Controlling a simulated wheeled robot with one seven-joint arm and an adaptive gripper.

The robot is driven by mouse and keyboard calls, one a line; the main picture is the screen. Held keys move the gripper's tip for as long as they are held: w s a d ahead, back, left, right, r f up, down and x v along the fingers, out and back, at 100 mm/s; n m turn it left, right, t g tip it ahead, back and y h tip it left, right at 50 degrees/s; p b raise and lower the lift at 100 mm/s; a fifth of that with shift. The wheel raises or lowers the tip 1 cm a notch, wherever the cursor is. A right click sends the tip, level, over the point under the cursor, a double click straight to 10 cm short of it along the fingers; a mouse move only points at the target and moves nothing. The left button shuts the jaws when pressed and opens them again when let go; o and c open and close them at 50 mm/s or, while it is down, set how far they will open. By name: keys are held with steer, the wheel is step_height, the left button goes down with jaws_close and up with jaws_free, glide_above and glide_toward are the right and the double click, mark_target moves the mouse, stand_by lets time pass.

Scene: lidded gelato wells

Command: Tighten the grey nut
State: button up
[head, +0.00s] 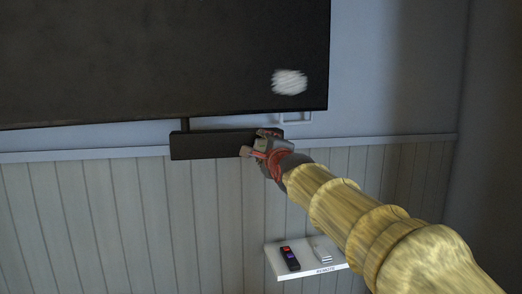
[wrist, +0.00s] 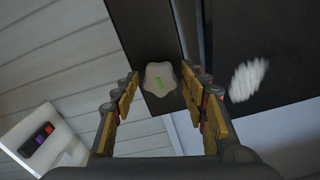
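In the head view my gripper (head: 262,146) is at the right end of the dark box and hides the nut.
A large dark screen (head: 150,60) with a white smudge (head: 289,82) hangs above the box. A small white shelf (head: 305,269) below holds a dark remote (head: 289,258) and a pale object (head: 321,252). The panelled wall (head: 120,220) at lower left is clear.

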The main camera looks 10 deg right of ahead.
steer(key=shift+s, duration=0.1)
steer(key=shift+s, duration=2.9)
steer(key=shift+s, duration=0.1)
